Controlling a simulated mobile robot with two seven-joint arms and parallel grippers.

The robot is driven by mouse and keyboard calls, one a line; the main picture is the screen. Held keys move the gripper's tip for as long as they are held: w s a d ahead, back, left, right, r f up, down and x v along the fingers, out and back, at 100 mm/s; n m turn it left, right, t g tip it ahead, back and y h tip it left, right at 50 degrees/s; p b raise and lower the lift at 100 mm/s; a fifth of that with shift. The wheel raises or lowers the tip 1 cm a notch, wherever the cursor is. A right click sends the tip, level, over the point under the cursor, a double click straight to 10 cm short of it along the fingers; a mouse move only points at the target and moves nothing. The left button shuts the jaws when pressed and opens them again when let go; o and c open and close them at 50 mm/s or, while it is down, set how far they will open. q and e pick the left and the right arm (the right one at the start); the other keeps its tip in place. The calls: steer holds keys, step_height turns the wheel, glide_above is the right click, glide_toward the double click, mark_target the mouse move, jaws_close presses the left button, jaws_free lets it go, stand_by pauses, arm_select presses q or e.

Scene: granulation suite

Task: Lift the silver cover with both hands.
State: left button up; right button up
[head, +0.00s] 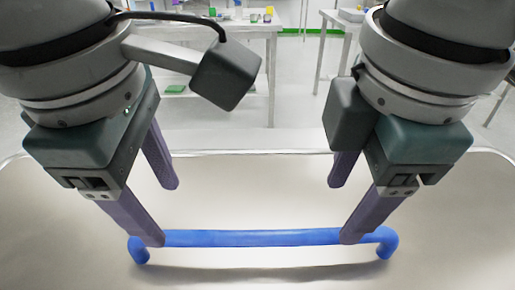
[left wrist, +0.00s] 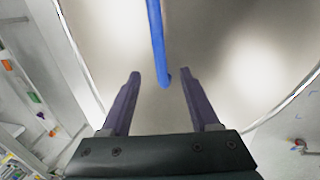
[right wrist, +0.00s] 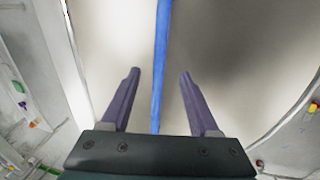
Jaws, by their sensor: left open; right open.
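The silver cover (head: 250,195) is a broad, shiny lid filling the lower part of the head view. A blue bar handle (head: 255,238) runs left to right along its near part, with both ends bent down. My left gripper (head: 163,215) is open over the handle's left end; in the left wrist view the handle (left wrist: 157,40) ends between its spread fingers. My right gripper (head: 344,213) is open over the right end; in the right wrist view the handle (right wrist: 162,45) runs between its fingers. Both grippers are empty. I cannot tell whether the fingertips reach down to the bar's height.
Beyond the cover's far edge is open pale floor. A white table (head: 235,30) with small items stands at the back, and another table (head: 345,22) stands further right. The cover's top around the handle is clear.

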mark_target(179, 235)
arm_select(q)
steer(key=shift+w+f, duration=0.1)
steer(key=shift+f, duration=0.1)
arm_select(e)
steer(key=shift+w+d+f, duration=0.1)
steer(key=shift+f, duration=0.1)
arm_select(q)
steer(key=shift+f, duration=0.1)
arm_select(e)
steer(key=shift+f, duration=0.1)
arm_select(q)
steer(key=f, duration=0.3)
steer(key=w+f, duration=0.1)
steer(key=f, duration=0.2)
steer(key=w+f, duration=0.1)
steer(key=f, duration=0.2)
steer(key=shift+f, duration=0.3)
arm_select(e)
steer(key=f, duration=0.3)
steer(key=w+f, duration=0.1)
steer(key=f, duration=0.2)
steer(key=w+f, duration=0.1)
steer(key=f, duration=0.2)
steer(key=shift+f, duration=0.35)
arm_select(q)
jaws_close()
arm_select(e)
jaws_close()
